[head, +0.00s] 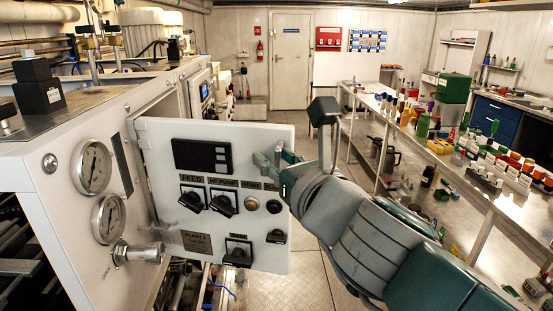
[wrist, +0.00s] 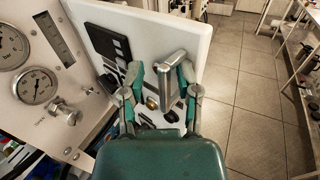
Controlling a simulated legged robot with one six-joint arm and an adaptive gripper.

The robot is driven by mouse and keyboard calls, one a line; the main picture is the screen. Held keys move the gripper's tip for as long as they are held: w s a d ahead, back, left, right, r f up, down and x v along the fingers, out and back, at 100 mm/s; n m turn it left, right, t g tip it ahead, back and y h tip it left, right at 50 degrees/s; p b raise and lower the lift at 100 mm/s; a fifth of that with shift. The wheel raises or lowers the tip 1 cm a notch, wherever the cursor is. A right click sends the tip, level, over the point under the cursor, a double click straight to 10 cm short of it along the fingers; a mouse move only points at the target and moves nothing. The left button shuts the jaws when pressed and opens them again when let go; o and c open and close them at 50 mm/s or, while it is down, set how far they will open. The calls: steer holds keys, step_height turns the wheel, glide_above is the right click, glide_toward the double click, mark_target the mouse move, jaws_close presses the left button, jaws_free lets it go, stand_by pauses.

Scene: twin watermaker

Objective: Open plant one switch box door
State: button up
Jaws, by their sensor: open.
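The plant one switch box door (head: 150,150) is a white panel with a dark display, black rotary switches and small labels. It stands out at an angle from the white cabinet with gauges (head: 70,215). It also shows in the wrist view (wrist: 193,25). My gripper (head: 277,168) is at the door's right part in the head view, in front of its face. In the wrist view my gripper (wrist: 163,75) is open, its two fingers apart. A grey bar (wrist: 172,70) shows between the fingers, close to the right one; I cannot tell whether it touches.
Two round gauges (head: 93,167) and a metal valve fitting (head: 138,252) sit on the cabinet beside the door. A long bench (head: 478,200) with bottles and tools runs along the right. Tiled floor (wrist: 245,115) is clear between them.

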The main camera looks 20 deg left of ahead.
stand_by(0.3)
steer(key=v, duration=1.2)
steer(key=shift+a, duration=0.1)
steer(key=w+d+f+n+g+h, duration=0.1)
steer(key=d+f+n+g+h, duration=0.15)
steer(key=f+n, duration=0.5)
steer(key=w+d+f+n+g+h, duration=0.1)
steer(key=d+f+n+h, duration=0.25)
steer(key=f+n, duration=0.45)
steer(key=s+d+f+n+g+h, duration=0.3)
steer(key=d+f+n+h, duration=0.3)
steer(key=d+f+n, duration=0.3)
steer(key=d+n+g, duration=0.1)
steer(key=d+n, duration=0.1)
steer(key=d, duration=0.1)
steer(key=shift+s+d+n+h, duration=0.3)
steer(key=shift+d+n, duration=0.05)
steer(key=shift+d, duration=0.05)
